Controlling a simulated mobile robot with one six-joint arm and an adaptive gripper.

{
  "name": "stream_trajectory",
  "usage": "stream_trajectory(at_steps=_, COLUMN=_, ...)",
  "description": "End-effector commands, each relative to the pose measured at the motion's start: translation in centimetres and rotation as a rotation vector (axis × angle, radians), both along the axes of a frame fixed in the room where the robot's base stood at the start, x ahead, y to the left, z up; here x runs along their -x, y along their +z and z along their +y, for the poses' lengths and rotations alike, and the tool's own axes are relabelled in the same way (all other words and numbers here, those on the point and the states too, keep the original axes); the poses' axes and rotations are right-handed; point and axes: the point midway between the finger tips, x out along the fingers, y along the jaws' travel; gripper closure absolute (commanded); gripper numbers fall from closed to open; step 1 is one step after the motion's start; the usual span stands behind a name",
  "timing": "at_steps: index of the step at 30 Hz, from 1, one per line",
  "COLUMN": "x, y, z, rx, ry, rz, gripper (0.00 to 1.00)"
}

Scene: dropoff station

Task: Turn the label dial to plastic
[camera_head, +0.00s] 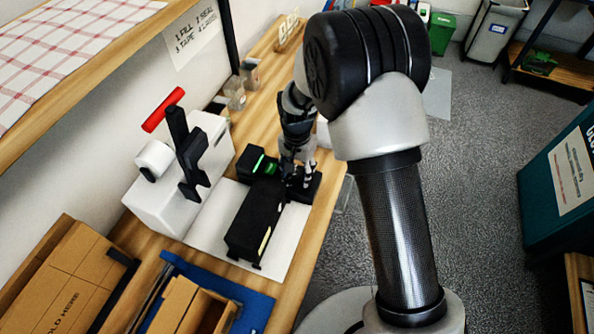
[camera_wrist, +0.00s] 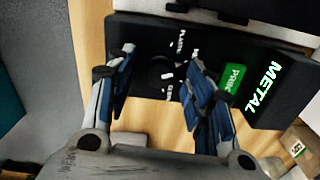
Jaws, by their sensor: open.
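The label printer is a black box in the wrist view (camera_wrist: 280,50). Its lit display (camera_wrist: 264,88) reads METAL, and a green PRINT button (camera_wrist: 232,78) sits beside it. The dark label dial (camera_wrist: 158,76) is between my fingers in the wrist view, with small white words around it. PLASTIC is partly legible at its upper right; other words are partly hidden by a finger. My gripper (camera_wrist: 160,82) is open, with one finger on each side of the dial; I cannot tell whether they touch it. In the head view my gripper (camera_head: 298,182) is down at the printer, hiding the dial.
A white machine with a red handle (camera_head: 163,110) stands left of my gripper. A long black unit (camera_head: 255,226) lies in front on a white mat. Cardboard boxes (camera_head: 75,280) and a blue tray (camera_head: 258,305) fill the near bench. Small clear containers (camera_head: 236,90) stand behind.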

Motion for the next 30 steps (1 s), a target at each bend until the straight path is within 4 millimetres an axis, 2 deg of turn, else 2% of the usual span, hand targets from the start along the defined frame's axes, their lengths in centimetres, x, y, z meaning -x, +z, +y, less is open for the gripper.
stream_trajectory(at_steps=2, x=0.00, y=0.02, z=0.00, rx=0.000, ry=0.000, rz=0.000, gripper=0.55)
stream_trajectory(at_steps=21, x=0.00, y=0.03, z=0.00, rx=0.000, ry=0.000, rz=0.000, gripper=0.97)
stream_trajectory(at_steps=30, x=0.00, y=0.04, z=0.00, rx=0.000, ry=0.036, rz=0.000, gripper=0.97)
